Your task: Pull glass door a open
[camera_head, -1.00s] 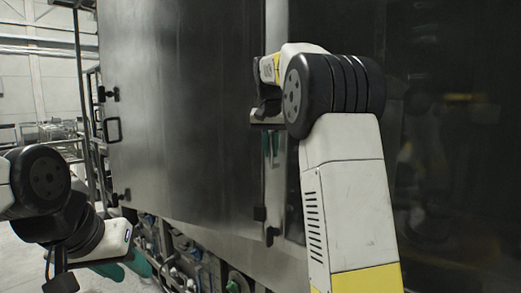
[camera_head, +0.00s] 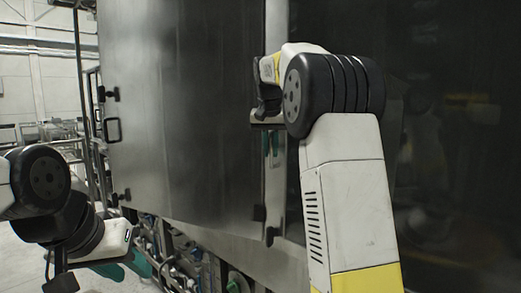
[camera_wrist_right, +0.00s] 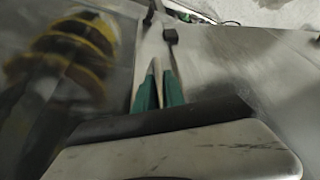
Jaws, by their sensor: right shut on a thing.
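Glass door a is the dark, reflective panel (camera_head: 455,130) on the right of the head view. It also shows in the right wrist view, where a blurred yellow and black reflection lies on its glass (camera_wrist_right: 60,60). My right gripper (camera_head: 270,143) is at the door's left edge, beside a steel panel. In the right wrist view its green fingers (camera_wrist_right: 158,92) are shut on a thin, pale bar (camera_wrist_right: 156,70), apparently the door's handle. Most of the bar is hidden by the fingers. My left gripper (camera_head: 124,268) is low on the left, empty, its green fingertips apart.
A large steel panel (camera_head: 185,110) with a black handle (camera_head: 113,129) fills the middle left. Dark latch blocks (camera_head: 260,213) sit near the panel's lower right corner. Pipes and valves (camera_head: 190,255) run below. Railings (camera_head: 97,165) and open floor lie at the far left.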

